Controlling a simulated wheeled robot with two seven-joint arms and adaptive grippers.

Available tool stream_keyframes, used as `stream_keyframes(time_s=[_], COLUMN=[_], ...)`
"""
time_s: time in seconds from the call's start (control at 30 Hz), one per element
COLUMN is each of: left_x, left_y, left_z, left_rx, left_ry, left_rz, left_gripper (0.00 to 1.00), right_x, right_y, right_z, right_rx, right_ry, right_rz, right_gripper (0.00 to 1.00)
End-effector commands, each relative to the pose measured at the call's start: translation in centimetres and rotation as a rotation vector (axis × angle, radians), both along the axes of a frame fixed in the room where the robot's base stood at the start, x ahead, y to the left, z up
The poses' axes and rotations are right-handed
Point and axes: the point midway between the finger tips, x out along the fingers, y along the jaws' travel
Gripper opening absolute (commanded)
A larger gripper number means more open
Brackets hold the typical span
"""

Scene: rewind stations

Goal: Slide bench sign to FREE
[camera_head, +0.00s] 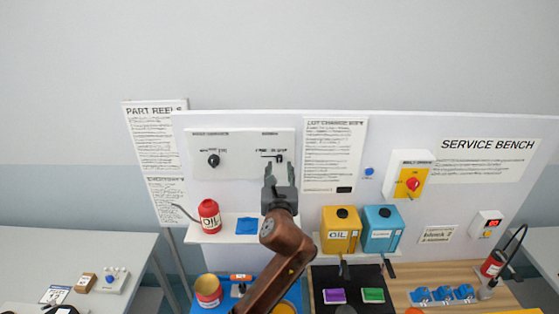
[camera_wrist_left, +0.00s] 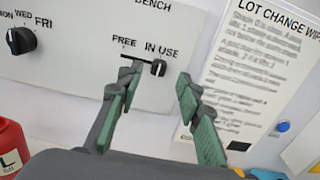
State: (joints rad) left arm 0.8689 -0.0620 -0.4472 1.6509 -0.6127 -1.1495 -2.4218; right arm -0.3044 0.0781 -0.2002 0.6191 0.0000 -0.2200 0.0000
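The bench sign is a slider on a white panel (camera_head: 240,172), labelled FREE at the left and IN USE at the right. Its small dark knob (camera_wrist_left: 158,68) sits at the right end of the black slot (camera_wrist_left: 138,57), under IN USE. My left gripper (camera_head: 279,170) is raised in front of the panel, below the sign. In the left wrist view its two green-padded fingers (camera_wrist_left: 158,80) are open, with the knob showing between and just beyond their tips. Whether they touch it cannot be told. My right gripper is not in view.
A black day dial (camera_wrist_left: 21,40) is left of the sign on the same panel. A LOT CHANGE sheet (camera_head: 334,155) hangs close on the right. Below are a shelf with a red oil can (camera_head: 209,216), and yellow (camera_head: 340,230) and blue (camera_head: 381,229) containers.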

Motion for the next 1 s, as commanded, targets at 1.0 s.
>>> stream_keyframes(time_s=[1.0], left_x=[4.7], left_y=[0.0], left_z=[0.0], left_rx=[-0.004], left_ry=[0.001], left_rz=[0.0], left_gripper=[0.1], right_x=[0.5], right_y=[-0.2], right_z=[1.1], right_rx=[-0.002], right_ry=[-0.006], right_rz=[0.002], right_gripper=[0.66])
